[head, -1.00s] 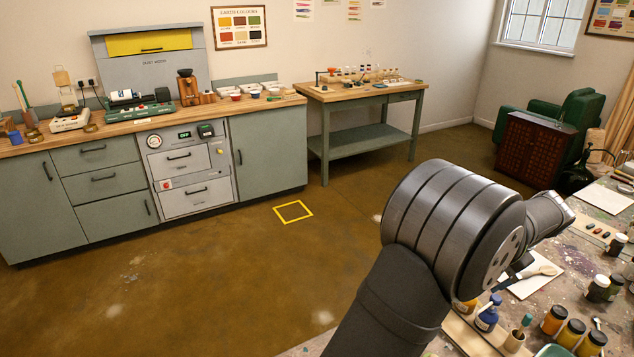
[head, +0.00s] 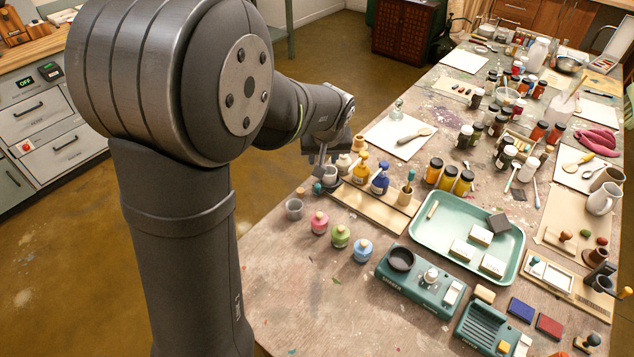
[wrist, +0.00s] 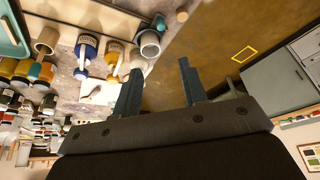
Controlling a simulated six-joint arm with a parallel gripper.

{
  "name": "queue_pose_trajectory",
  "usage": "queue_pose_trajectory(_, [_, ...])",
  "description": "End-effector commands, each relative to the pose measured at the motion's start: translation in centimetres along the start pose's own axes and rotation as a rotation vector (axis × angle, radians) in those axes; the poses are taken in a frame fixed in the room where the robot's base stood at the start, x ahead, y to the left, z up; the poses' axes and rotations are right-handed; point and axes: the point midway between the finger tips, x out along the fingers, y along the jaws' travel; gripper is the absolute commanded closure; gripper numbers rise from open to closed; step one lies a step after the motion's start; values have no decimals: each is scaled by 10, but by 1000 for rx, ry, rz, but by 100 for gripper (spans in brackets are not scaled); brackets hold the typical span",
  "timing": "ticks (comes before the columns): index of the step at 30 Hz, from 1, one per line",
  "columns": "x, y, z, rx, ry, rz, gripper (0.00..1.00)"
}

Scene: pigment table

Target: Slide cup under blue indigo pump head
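A small grey cup (head: 329,176) stands beside the pump bottles, partly hidden by my gripper (head: 321,165). In the wrist view the cup (wrist: 150,44) shows its open mouth, close to the pale pump bottle and apart from the blue one. The blue indigo pump bottle (head: 380,181) stands at the right of the pump row; it also shows in the wrist view (wrist: 87,48). My gripper (wrist: 160,72) is open, its two fingers apart with nothing held between them. Another grey cup (head: 294,209) stands on the table nearer the front left.
A yellow pump bottle (head: 360,168) and a cream one (head: 343,164) stand between the near cup and the blue pump. A wooden board (head: 375,207) lies in front. Pink (head: 319,223), green (head: 340,236) and blue (head: 363,250) small bottles stand in front of it.

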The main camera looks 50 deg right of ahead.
Motion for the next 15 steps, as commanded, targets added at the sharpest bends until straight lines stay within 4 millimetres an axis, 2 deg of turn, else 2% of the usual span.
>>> queue_pose_trajectory(5, [8, -5, 4, -46, 8, 11, 61])
queue_pose_trajectory(8, [21, -5, 4, -44, 6, 10, 61])
queue_pose_trajectory(15, [65, -5, 4, -41, 4, 9, 61])
